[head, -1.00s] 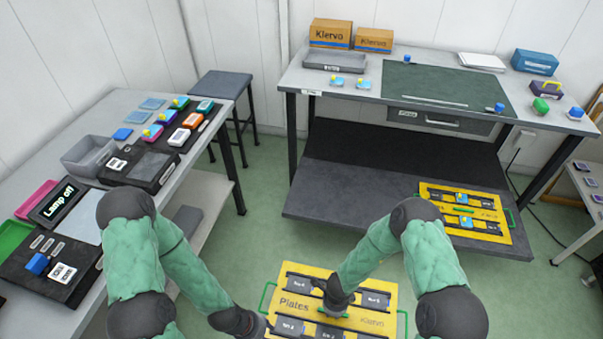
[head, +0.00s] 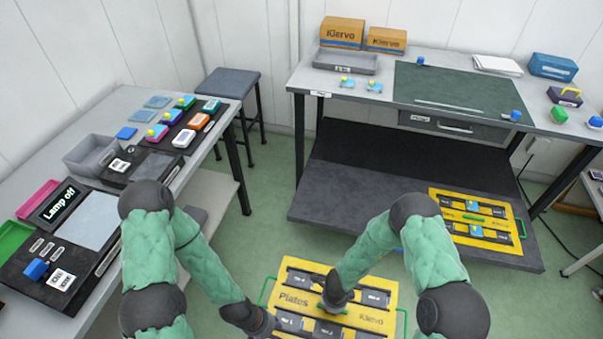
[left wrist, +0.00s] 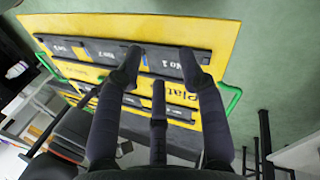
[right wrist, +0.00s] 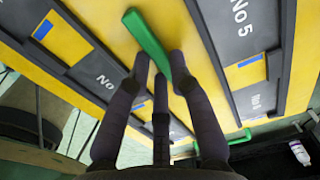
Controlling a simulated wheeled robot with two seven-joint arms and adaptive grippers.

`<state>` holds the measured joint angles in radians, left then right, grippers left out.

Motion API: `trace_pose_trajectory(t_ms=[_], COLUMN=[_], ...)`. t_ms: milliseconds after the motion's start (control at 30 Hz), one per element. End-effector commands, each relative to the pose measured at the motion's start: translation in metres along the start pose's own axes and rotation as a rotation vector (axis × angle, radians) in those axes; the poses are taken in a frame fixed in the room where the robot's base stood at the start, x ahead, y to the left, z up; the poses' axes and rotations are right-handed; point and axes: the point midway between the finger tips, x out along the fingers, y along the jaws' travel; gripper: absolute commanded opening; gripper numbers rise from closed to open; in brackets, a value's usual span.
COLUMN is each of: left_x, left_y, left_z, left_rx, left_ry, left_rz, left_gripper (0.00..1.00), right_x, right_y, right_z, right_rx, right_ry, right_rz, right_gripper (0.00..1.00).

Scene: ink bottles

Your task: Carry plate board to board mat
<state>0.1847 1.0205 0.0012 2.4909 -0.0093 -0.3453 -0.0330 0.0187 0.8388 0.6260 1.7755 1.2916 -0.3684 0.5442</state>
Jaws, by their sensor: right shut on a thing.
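The plate board (head: 287,278), yellow with "Plates" lettering, dark plate strips and green handles, is in front of me above the floor. My right gripper (head: 334,305) is shut on its green middle bar; the right wrist view shows the bar (right wrist: 148,40) between the fingertips (right wrist: 162,62). My left gripper (head: 262,325) is at the board's left edge. In the left wrist view its fingers (left wrist: 160,68) are spread over the board (left wrist: 215,30), with no handle between them. A black mat-like area (head: 390,155) lies on the bench's low shelf; I cannot tell if it is the board mat.
A second yellow board (head: 438,200) with blue-topped items lies on the right of the low shelf (head: 340,208). A side table (head: 100,110) with trays and bottles stands at left, a stool (head: 228,85) behind it. Green floor (head: 245,235) is clear between.

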Motion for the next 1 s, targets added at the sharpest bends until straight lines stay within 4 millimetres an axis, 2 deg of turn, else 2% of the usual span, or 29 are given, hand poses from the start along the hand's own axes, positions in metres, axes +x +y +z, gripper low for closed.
trace_pose_trajectory(t_ms=[100, 300, 667, 1000], left_x=[0.0, 0.006, 0.005, 0.001], left_y=[0.001, 0.004, 0.003, -0.011], left_z=[-0.009, 0.003, 0.003, -0.008], left_rx=[0.0, -0.002, -0.007, -0.102], left_ry=[0.017, -0.011, -0.009, 0.033], left_rz=[0.0, 0.002, 0.001, -0.018], left_gripper=[0.4, 0.4, 0.4, 0.4], right_x=[-0.004, 0.006, 0.006, 0.009], right_y=[-0.01, -0.011, -0.011, -0.013], right_z=[-0.006, 0.0, 0.002, 0.029], right_rx=[0.013, 0.018, 0.018, 0.012], right_ry=[0.0, 0.0, 0.0, 0.001], right_rz=[0.0, 0.001, 0.0, 0.0], right_gripper=[0.0, 0.0, 0.0, 0.0])
